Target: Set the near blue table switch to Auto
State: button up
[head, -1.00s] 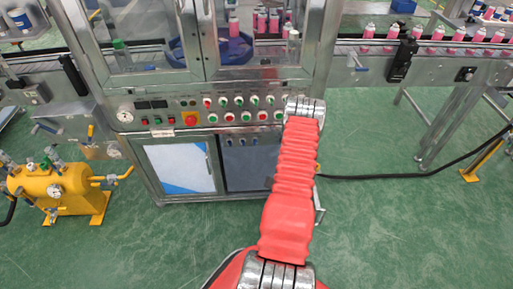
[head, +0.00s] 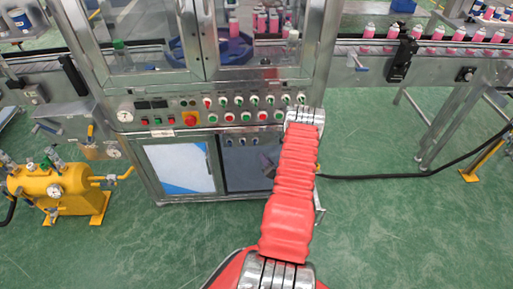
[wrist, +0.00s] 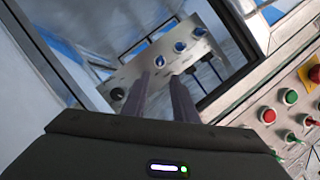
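In the wrist view a light metal panel carries blue switches: one at the upper right (wrist: 198,32), a middle one (wrist: 180,47) and a lower one (wrist: 160,61). A black knob (wrist: 117,94) sits at the panel's lower left. Their settings are too small to read. My gripper (wrist: 168,77) has two dark fingers with a narrow gap between them and nothing visible in it. In the picture the tips lie just below the lower blue switch; contact cannot be told. In the head view my gripper (head: 268,163) shows partly beside the red-sleeved arm, before the machine's lower right opening.
A console of red and green buttons (head: 237,101) runs above the opening and shows at right in the wrist view (wrist: 291,97). The opening's dark frame (wrist: 228,92) is close to the fingers. A yellow tank (head: 52,188) stands at left.

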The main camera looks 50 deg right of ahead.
aim_at(256, 142)
jog(key=x, duration=1.3)
jog(key=shift+d, duration=0.15)
jog(key=shift+w, duration=0.1)
grip_shut()
dwell(0.4)
